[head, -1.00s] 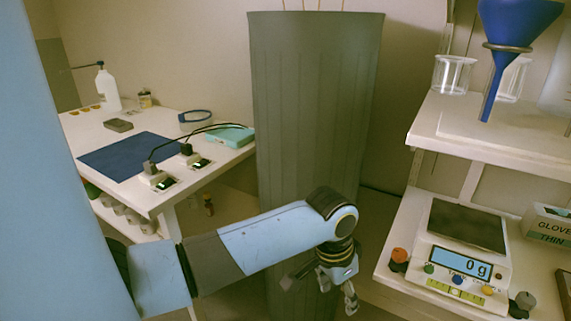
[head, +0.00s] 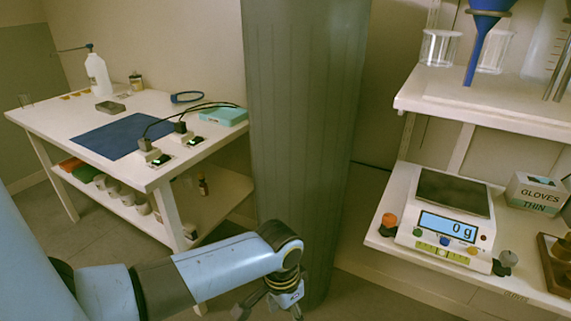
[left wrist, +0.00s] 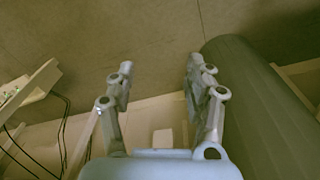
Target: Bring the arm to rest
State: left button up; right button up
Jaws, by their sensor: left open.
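My left arm comes in from the lower left of the head view, and its gripper (head: 270,306) hangs low in front of the grey-green column, partly cut off by the bottom edge. In the left wrist view the left gripper (left wrist: 158,75) has its two fingers apart, with nothing between them. It points at bare floor and wall. My right gripper is in neither view.
A tall grey-green column (head: 302,130) stands close behind my left gripper. A white table (head: 60,115) with a blue mat (head: 112,136) is at left. At right, shelves (head: 480,105) hold a scale (head: 447,226) reading 0 g, a glove box (head: 537,194) and glassware.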

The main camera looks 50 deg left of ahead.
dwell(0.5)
pick_arm(q)
jog(key=s+f, duration=1)
jog(key=s, duration=0.5)
jog(key=s+f+y, duration=0.1)
jog(key=s+f, duration=0.9)
jog(key=s, duration=0.4)
jog(key=shift+s+d, duration=0.15)
jog(key=shift+s, duration=0.2)
